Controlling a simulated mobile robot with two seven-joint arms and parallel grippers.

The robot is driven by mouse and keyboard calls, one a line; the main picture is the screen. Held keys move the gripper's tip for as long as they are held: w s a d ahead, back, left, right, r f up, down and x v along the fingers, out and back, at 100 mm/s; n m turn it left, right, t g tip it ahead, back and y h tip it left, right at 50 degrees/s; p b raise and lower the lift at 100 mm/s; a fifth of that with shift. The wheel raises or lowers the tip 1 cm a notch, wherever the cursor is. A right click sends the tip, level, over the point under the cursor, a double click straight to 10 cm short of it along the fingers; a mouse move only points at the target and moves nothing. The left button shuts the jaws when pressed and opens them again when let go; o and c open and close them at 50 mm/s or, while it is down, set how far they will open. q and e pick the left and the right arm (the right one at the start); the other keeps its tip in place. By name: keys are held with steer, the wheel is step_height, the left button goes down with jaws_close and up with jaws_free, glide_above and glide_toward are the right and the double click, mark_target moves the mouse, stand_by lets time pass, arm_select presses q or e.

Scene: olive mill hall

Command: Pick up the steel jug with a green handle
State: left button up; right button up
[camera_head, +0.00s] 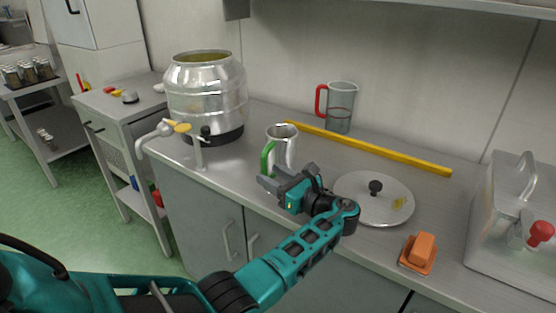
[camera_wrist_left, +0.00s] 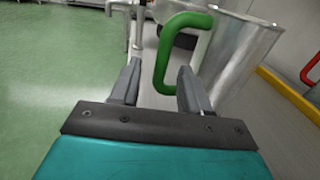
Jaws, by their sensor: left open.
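The steel jug (camera_head: 284,148) with a green handle (camera_head: 267,160) stands upright on the steel counter, its handle on the left side. In the left wrist view the jug (camera_wrist_left: 238,58) is at the upper right, and its green handle (camera_wrist_left: 163,68) reaches down between the fingers. My left gripper (camera_head: 276,176) is just in front of the jug and hides its lower part in the head view. In the left wrist view my left gripper (camera_wrist_left: 158,88) is open, with a finger on each side of the handle and no clear grip on it. My right gripper is not in view.
A large steel drum (camera_head: 205,95) with a tap stands left. A round lid (camera_head: 360,207), an orange-handled item (camera_head: 419,251) and a steel box (camera_head: 510,240) are right.

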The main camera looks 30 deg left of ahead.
mark_target(266, 171)
arm_select(q)
steer(key=shift+x, duration=2.8)
steer(key=shift+d+r, duration=0.1)
steer(key=shift+r, duration=0.1)
steer(key=shift+c, duration=0.4)
jaws_close()
steer(key=shift+w, duration=0.1)
